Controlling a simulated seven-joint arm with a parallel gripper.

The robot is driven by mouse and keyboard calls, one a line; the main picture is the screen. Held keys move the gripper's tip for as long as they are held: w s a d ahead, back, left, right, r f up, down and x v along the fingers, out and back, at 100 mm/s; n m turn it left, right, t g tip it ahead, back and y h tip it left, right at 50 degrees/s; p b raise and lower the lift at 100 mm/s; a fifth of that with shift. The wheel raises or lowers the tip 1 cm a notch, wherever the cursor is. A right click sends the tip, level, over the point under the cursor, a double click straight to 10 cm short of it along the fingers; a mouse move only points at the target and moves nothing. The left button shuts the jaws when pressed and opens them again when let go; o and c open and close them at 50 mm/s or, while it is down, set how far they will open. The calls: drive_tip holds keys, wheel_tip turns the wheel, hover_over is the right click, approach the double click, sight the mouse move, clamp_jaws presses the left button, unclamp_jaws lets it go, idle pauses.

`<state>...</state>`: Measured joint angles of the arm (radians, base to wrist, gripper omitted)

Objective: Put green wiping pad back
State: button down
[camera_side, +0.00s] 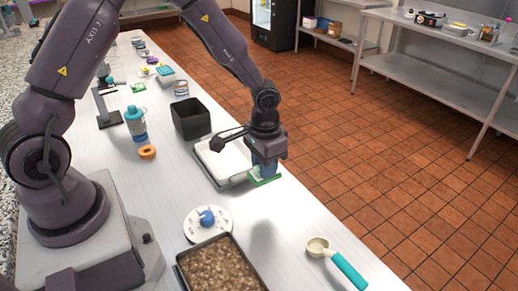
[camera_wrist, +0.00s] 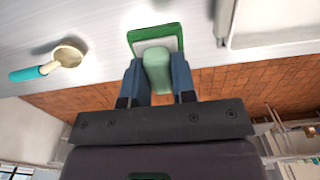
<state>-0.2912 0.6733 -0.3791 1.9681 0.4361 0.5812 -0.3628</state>
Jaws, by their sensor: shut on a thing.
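The green wiping pad (camera_side: 266,181) is under my gripper (camera_side: 264,167) in the side view, beside the right end of a white tray (camera_side: 218,158), near the counter's floor-side edge. In the wrist view the pad shows a green frame (camera_wrist: 180,41) around a pale middle, with a pale green handle (camera_wrist: 157,72) standing up. The blue fingers of my gripper (camera_wrist: 157,84) are shut on this handle, one on each side. The pad's underside is hidden, so I cannot tell whether it touches the counter.
A black bin (camera_side: 190,118) stands behind the tray. A white disc with a blue knob (camera_side: 207,218), a pan of brown food (camera_side: 218,270) and a teal-handled scoop (camera_side: 345,268) lie nearer the camera. A bottle (camera_side: 135,122) and orange ring (camera_side: 147,152) are left. Clear counter lies between tray and scoop.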

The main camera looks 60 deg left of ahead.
sight(267, 195)
drive_tip(key=shift+w+a+f, duration=0.9)
drive_tip(key=shift+w+f, duration=0.05)
drive_tip(key=shift+f, duration=0.05)
drive_tip(key=shift+w+f, duration=0.1)
drive_tip(key=shift+w, duration=0.1)
drive_tip(key=shift+f, duration=2.9)
drive_tip(key=shift+f, duration=0.35)
drive_tip(key=c, duration=0.8)
unclamp_jaws()
drive_tip(key=shift+c, duration=0.2)
drive_tip(key=shift+r, duration=1.45)
